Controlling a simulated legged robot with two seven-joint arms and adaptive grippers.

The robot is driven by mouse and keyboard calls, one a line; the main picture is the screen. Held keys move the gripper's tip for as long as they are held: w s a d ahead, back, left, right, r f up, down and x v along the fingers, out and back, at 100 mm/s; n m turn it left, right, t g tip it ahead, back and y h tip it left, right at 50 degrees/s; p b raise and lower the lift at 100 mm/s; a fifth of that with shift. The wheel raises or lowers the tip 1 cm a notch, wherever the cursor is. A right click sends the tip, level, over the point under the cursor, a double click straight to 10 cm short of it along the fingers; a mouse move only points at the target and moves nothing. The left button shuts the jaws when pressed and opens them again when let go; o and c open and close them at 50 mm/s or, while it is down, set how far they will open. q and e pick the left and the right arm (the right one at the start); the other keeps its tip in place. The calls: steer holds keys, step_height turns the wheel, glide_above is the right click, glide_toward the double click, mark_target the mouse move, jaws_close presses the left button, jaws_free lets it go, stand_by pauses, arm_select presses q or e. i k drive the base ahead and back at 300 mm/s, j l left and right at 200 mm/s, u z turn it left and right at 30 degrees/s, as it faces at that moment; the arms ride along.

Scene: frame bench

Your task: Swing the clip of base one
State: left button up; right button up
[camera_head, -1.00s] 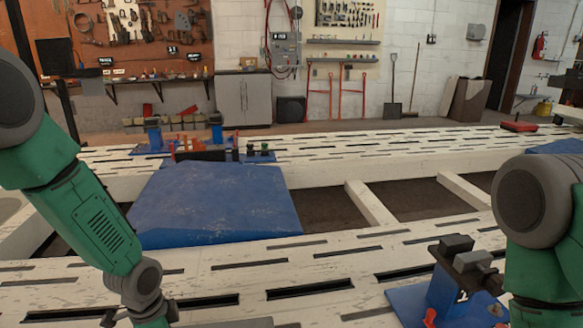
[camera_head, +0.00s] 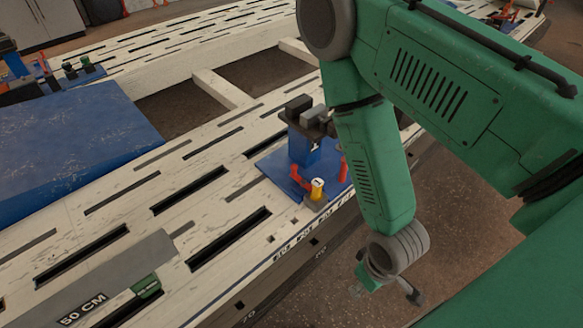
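A blue base (camera_head: 268,166) sits on the near slotted white beam in the head view. It carries a blue block with a dark clamp-like top (camera_head: 305,112) and a number that looks like 1. A red clip-like part (camera_head: 299,177) and a small yellow piece (camera_head: 317,188) are at its front, with another red part (camera_head: 343,168) to the right. My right arm comes in from the right and hangs down just right of the base, apart from the red parts. My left gripper is out of view.
A blue sloped panel (camera_head: 75,140) lies left between the beams. A grey 50 CM ruler (camera_head: 110,290) and a small green piece (camera_head: 146,286) lie on the near beam. Another blue fixture (camera_head: 75,75) stands on the far beam. Dark floor shows right of the beam.

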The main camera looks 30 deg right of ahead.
mark_target(304, 183)
steer(key=i+l+u, duration=0.1)
steer(key=l+u, duration=0.2)
steer(key=l, duration=0.4)
steer(key=l+u, duration=0.25)
steer(key=l, duration=0.4)
